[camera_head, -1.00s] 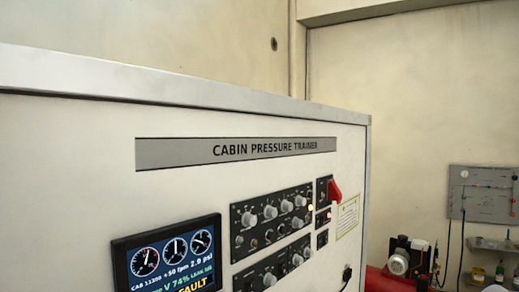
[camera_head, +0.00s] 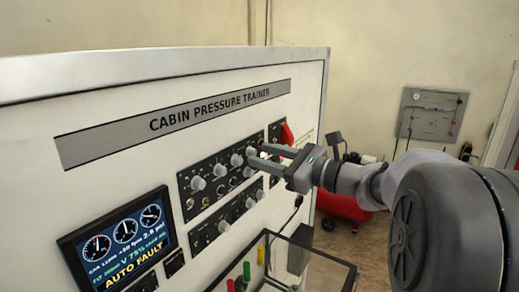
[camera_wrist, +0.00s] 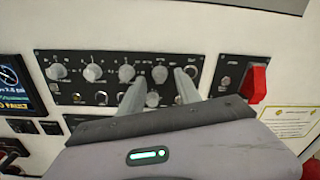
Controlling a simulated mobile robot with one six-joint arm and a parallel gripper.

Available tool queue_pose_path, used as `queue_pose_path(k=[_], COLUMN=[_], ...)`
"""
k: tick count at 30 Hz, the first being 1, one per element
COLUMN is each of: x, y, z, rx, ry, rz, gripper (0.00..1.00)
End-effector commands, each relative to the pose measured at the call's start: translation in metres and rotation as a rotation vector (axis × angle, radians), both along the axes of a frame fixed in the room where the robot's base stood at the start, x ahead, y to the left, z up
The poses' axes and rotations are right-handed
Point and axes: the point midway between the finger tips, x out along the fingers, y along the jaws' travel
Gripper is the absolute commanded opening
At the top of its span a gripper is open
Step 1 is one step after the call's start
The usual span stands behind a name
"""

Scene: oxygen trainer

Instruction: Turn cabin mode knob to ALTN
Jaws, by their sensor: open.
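The cabin pressure trainer panel has an upper black knob panel (camera_head: 209,178) with a row of light grey knobs. In the wrist view the row shows from a left knob (camera_wrist: 57,72) and a second knob (camera_wrist: 92,73) to a knob (camera_wrist: 160,74) between my fingertips in the picture. The small labels are too blurred to tell which one is the cabin mode knob or where it points. My gripper (camera_head: 256,155) is open, with its fingers close to the right end of the upper row. It also shows in the wrist view (camera_wrist: 159,78). I cannot tell whether the fingers touch a knob.
A lower knob panel (camera_head: 222,225) sits below. A red guarded switch (camera_head: 287,134) is right of my fingers, also in the wrist view (camera_wrist: 256,83). The display (camera_head: 122,240) reads AUTO FAULT. A clear-sided box (camera_head: 318,262) with coloured levers stands below.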

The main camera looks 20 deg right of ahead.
Motion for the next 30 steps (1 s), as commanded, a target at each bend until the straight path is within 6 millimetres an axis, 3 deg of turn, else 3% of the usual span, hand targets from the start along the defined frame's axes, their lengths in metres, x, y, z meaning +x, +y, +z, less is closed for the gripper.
queue_pose_path(k=[5,13,20,30], x=[0.0126,0.0141,0.0139,0.0138], y=[0.0080,0.0089,0.0087,0.0087], z=[0.0003,-0.0002,-0.0002,0.0009], rx=[0.000,0.000,0.000,0.021], ry=[0.000,0.000,0.000,0.015], rz=[0.000,0.000,0.000,-0.001], gripper=[0.40,0.40,0.00,0.00])
